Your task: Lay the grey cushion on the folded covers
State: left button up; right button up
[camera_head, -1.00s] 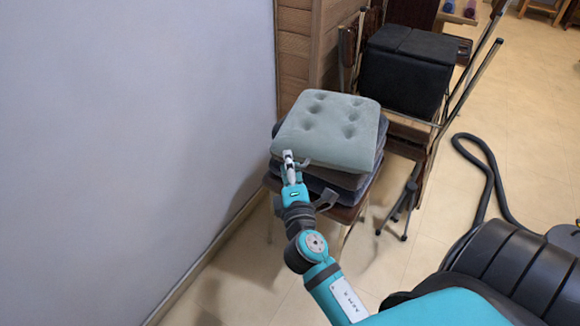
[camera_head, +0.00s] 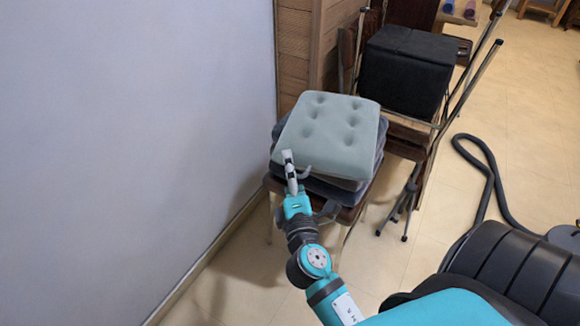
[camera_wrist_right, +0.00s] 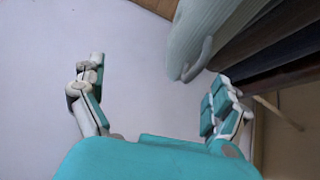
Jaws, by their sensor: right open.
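The grey cushion (camera_head: 330,125), pale and tufted, lies on top of the folded covers (camera_head: 345,190), a dark stack of layers on a wooden chair. In the right wrist view, its pale edge (camera_wrist_right: 200,30) and a hanging tie are at the upper right, with the dark layers (camera_wrist_right: 275,40) beside it. My right gripper (camera_head: 290,165) is at the cushion's near left corner. In the right wrist view the fingers (camera_wrist_right: 155,95) are wide apart with nothing between them. My left gripper is out of view.
The chair's wooden seat (camera_head: 350,214) shows under the stack. A white wall (camera_head: 120,130) runs close on the left. A black box-shaped seat (camera_head: 405,70) and metal chair legs stand behind to the right. A black hose (camera_head: 490,180) lies on the floor at right.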

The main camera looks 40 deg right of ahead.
jog(key=v, duration=0.5)
dwell(0.4)
